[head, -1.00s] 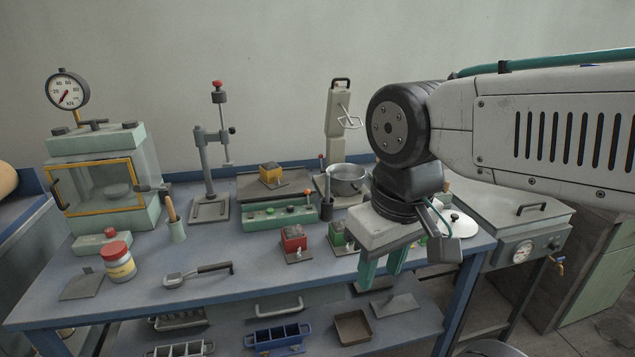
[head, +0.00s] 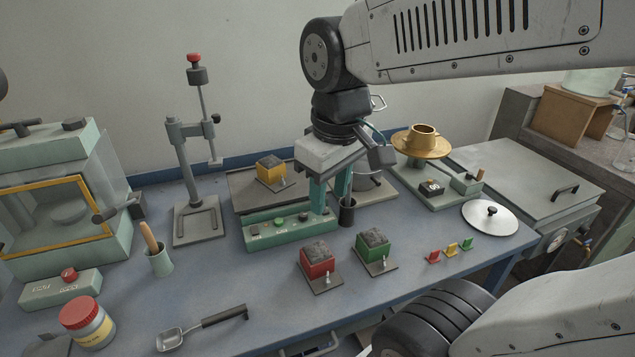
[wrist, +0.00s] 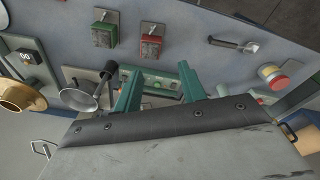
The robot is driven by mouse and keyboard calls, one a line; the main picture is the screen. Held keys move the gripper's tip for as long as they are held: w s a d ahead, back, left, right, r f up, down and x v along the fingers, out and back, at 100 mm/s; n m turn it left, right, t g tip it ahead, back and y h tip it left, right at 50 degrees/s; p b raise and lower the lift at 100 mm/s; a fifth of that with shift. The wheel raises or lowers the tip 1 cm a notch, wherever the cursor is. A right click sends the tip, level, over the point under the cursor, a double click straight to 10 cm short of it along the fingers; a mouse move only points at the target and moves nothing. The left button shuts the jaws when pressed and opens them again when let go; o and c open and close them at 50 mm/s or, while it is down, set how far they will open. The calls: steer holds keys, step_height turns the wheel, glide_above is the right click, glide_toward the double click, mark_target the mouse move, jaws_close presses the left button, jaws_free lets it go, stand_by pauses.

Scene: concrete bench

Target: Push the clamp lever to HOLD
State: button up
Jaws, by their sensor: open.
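A green control box (head: 276,236) with several small buttons and labels sits mid-bench in the head view, in front of a dark plate. It also shows between my fingers in the wrist view (wrist: 160,84). I cannot make out the clamp lever now; my gripper covers the box's right end. The labels are too small to read, so I cannot tell the lever's setting. My gripper (head: 330,202) is open and empty, its green fingers pointing down at the box's right end. I cannot tell whether a finger touches anything.
A yellow block (head: 269,168) sits on the dark plate behind. A dark cup (head: 347,213) and a metal pot (head: 368,178) are close right of my fingers. Red (head: 317,258) and green (head: 372,243) blocks stand in front. A press stand (head: 199,222) is left.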

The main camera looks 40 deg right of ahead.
steer(key=w+d+f+n, duration=0.4)
steer(key=w+d+f, duration=0.25)
steer(key=w, duration=0.35)
steer(key=w+d+f+n, duration=0.5)
steer(key=w+d, duration=0.3)
steer(key=w, duration=0.3)
steer(key=shift+h, duration=0.3)
steer(key=f, duration=0.4)
steer(key=d+f, duration=0.1)
steer(key=f, duration=0.1)
steer(key=shift+w+f, duration=0.15)
steer(key=shift+w, duration=0.1)
steer(key=shift+f, duration=0.4)
jaws_close()
